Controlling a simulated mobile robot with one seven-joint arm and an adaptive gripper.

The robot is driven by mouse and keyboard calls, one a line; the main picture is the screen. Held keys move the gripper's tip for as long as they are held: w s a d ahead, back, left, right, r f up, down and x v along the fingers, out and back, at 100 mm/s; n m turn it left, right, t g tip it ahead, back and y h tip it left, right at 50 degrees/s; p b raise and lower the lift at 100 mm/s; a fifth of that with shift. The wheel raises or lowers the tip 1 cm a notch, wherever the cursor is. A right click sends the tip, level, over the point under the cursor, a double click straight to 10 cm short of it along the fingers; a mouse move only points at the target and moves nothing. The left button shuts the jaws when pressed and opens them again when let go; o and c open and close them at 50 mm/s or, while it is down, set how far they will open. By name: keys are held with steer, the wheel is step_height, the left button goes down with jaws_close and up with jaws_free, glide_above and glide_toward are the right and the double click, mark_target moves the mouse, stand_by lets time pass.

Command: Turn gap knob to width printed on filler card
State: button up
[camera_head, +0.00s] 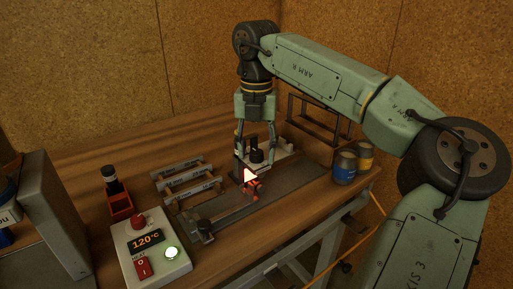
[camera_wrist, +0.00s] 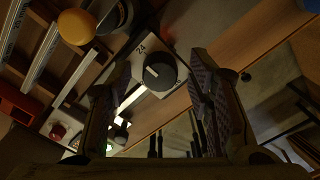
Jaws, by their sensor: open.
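The gap knob (camera_wrist: 160,70) is a round black knob with a short white pointer mark on a pale plate (camera_wrist: 182,40) in the wrist view. The number 24 is printed at the plate's upper left; the mark lies on the knob's left part, and other numbers cannot be read. My gripper (camera_wrist: 160,80) is open, with one finger on each side of the knob. In the head view my gripper (camera_head: 256,148) points straight down over the dark knob (camera_head: 257,156) at the bench fixture. Contact with the knob cannot be told. I cannot make out a filler card.
A control box (camera_head: 150,255) with a 120°C display stands in front. A red bin (camera_head: 120,205) is at left, beside several metal bars (camera_head: 185,180). Two cans (camera_head: 345,167) and a black frame (camera_head: 310,122) stand right of my gripper.

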mark_target(256, 151)
step_height(256, 151, up, 12)
stand_by(0.6)
